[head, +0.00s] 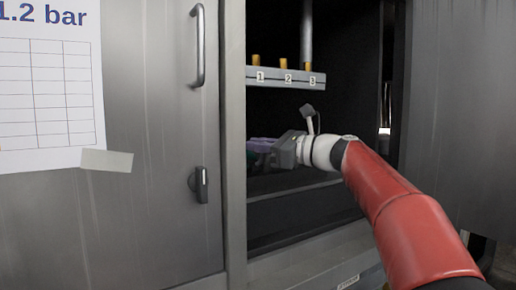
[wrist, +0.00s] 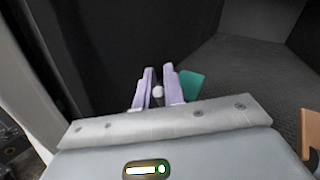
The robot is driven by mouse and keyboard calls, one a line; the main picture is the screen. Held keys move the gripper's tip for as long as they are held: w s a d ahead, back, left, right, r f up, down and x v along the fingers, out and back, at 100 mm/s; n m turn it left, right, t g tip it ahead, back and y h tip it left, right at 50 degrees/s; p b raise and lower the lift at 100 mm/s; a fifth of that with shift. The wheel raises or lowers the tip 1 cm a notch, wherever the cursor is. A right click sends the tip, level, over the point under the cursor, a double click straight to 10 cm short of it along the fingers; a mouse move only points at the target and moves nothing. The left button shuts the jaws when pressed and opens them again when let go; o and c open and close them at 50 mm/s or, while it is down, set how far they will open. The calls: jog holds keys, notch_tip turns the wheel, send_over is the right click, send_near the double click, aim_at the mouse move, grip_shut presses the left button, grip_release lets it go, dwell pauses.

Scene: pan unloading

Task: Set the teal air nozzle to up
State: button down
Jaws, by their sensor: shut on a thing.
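The teal air nozzle (wrist: 191,85) shows in the wrist view as a flat teal piece at the right finger of my gripper (wrist: 158,80). The two lilac fingers are close together, with a small pale round knob (wrist: 158,92) between them. The fingers hide part of the nozzle, and its setting cannot be read. In the head view my gripper (head: 262,146) reaches into the dark cabinet opening, below the numbered shelf. The nozzle cannot be made out clearly there.
A grey shelf (head: 290,78) labelled 1, 2, 3 with orange-yellow pieces (head: 283,63) hangs above my gripper. A metal door (head: 140,220) with a handle (head: 199,45) and dark latch (head: 201,184) stands left. An orange-brown edge (wrist: 308,130) shows at the wrist view's right.

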jog(key=n+y+b, duration=0.1)
jog(key=b, duration=0.1)
jog(key=s+f+y+b, duration=0.1)
jog(key=b, duration=0.1)
jog(key=shift+d+f+n+t+b, duration=0.1)
jog(key=shift+d+n+t+b, duration=0.3)
jog(key=c, duration=1.5)
grip_release()
